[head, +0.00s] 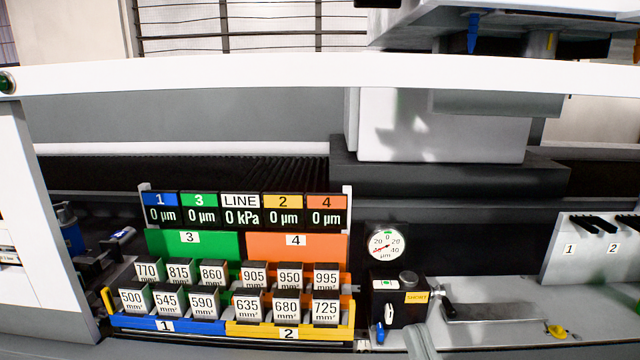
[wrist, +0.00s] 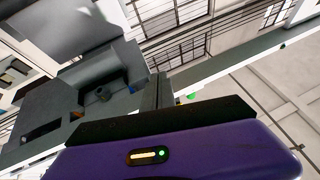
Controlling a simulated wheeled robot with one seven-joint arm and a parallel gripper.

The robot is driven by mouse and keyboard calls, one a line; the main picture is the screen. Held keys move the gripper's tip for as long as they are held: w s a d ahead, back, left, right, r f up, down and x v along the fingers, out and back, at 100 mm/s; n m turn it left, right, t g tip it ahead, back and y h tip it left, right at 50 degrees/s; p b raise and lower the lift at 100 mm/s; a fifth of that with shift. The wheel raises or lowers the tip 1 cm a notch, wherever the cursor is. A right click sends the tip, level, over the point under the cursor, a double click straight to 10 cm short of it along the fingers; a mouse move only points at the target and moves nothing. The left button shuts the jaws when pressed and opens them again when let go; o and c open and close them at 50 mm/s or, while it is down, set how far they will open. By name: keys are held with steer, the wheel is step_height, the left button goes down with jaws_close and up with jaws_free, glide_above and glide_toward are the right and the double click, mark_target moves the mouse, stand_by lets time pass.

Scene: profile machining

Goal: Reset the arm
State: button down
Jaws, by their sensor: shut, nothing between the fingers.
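My gripper (wrist: 157,82) shows in the wrist view above its purple housing with a black edge. Its two dark fingers are together with nothing between them. They point up in the picture, away from the bench, with a large grey machine body behind and to the left. A small yellow bar and a green light glow on the housing.
In the head view, a rack of labelled blocks (head: 228,300) stands below a display panel (head: 241,212). A round dial gauge (head: 386,244) sits right of it. A white rail (head: 300,75) crosses above.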

steer(key=s+d+f+g+h, duration=0.2)
steer(key=s+d+f+g, duration=0.2)
steer(key=s+f, duration=0.7)
steer(key=s+d+f+m+g+h, duration=0.1)
steer(key=s+d+f+g, duration=0.3)
steer(key=s+f, duration=0.7)
steer(key=s+h, duration=0.1)
steer(key=s, duration=0.4)
steer(key=shift+s+d+m+h, duration=0.3)
steer(key=shift+s+d, duration=0.1)
